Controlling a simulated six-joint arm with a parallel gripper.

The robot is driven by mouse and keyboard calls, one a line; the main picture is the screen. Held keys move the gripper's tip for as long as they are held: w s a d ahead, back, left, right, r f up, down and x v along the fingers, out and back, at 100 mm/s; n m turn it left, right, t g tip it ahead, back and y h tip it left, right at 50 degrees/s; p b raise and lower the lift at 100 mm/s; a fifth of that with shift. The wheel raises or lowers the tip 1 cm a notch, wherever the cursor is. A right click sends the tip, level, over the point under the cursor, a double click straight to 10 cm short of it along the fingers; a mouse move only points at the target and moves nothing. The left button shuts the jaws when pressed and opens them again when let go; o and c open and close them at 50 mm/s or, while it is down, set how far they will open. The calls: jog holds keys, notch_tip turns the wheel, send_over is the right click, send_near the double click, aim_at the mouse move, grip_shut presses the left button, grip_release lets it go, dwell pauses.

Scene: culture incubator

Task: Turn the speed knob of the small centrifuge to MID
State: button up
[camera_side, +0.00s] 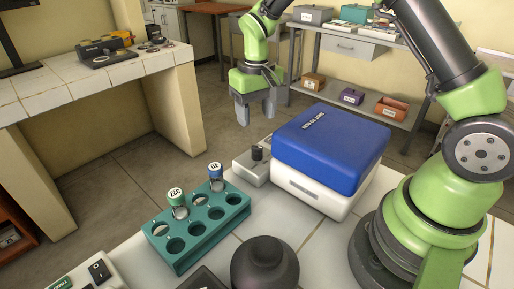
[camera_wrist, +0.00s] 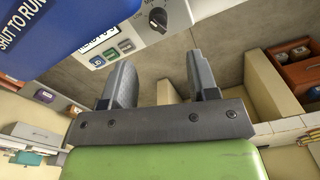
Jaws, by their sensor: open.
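The small centrifuge has a blue lid (camera_side: 330,147) and a white body (camera_side: 308,190); the lid is down. Its black speed knob (camera_side: 257,153) stands on a pale panel (camera_side: 247,168) at the body's left end. In the wrist view the knob (camera_wrist: 157,19) is at the top, with small marks around it; I cannot read its setting for certain. My gripper (camera_side: 255,119) is open and empty, pointing down, above and beyond the knob and apart from it. In the wrist view its two fingers (camera_wrist: 160,62) are spread below the knob.
A teal rack (camera_side: 203,247) with two capped tubes stands left of the centrifuge. A dark round object (camera_side: 265,264) is at the front. Small buttons (camera_wrist: 118,50) sit beside the knob. Floor lies beyond the bench edge, under my gripper.

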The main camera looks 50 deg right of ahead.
aim_at(257, 147)
notch_tip(257, 147, down, 10)
jog(key=shift+r, duration=0.1)
dwell(0.4)
jog(key=shift+c, duration=0.2)
